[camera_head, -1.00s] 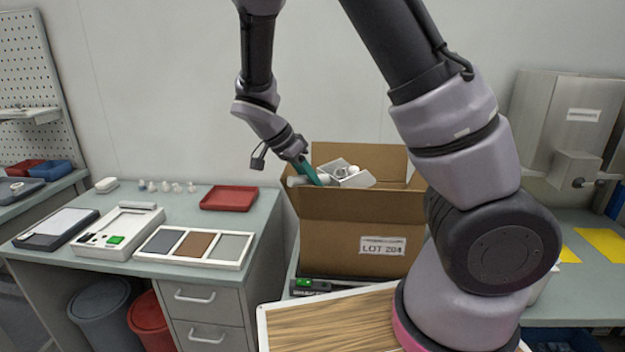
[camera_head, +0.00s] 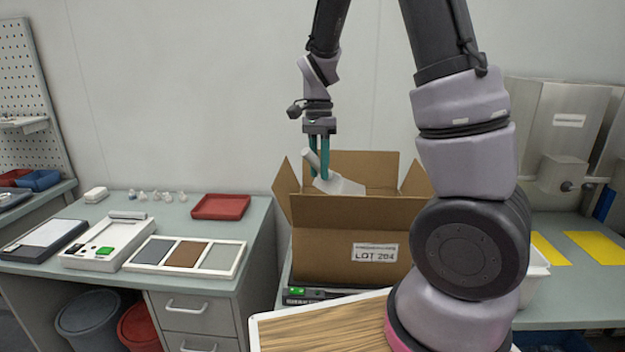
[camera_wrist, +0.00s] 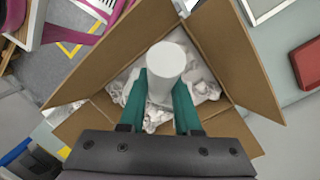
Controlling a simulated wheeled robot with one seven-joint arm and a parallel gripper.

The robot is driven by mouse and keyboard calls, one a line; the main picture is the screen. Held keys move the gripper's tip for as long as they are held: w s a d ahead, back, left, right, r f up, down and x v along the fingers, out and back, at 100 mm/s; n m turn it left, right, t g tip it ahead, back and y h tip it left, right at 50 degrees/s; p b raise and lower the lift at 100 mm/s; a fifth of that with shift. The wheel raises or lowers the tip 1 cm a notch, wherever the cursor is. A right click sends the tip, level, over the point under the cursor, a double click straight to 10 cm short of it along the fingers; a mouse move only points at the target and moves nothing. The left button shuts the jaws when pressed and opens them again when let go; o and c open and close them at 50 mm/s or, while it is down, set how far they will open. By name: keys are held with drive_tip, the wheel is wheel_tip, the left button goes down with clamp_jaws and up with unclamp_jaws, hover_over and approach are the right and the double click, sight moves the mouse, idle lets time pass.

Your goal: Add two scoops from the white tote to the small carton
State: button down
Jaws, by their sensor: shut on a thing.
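My gripper (camera_head: 320,172) points straight down over the open cardboard carton (camera_head: 345,240) labelled LOT 204. Its teal fingers are shut on the handle of a white scoop (camera_head: 343,186). The scoop's tray is tilted inside the carton's opening, and no pieces show in it. In the wrist view the white round handle (camera_wrist: 167,62) stands between the fingers and hides the scoop's tray. White pieces (camera_wrist: 200,80) lie on the floor of the carton (camera_wrist: 240,60) around it. A white container (camera_head: 537,275), perhaps the white tote, is mostly hidden behind my arm.
The carton's flaps stand open around the scoop. A bench to the left holds a red tray (camera_head: 220,207), a three-panel tray (camera_head: 128,262) and several small pieces. A wood-topped surface (camera_head: 325,325) is in front. Yellow sheets (camera_head: 597,245) lie on the right bench.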

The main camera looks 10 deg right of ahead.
drive_tip(key=w+d+r+g+y, duration=0.2)
drive_tip(key=d+r+y, duration=0.2)
drive_tip(key=d+y, duration=0.1)
drive_tip(key=shift+w+d+r+n+y, duration=0.25)
drive_tip(key=shift+d+n+y, duration=0.05)
drive_tip(key=shift+d, duration=0.5)
idle(0.6)
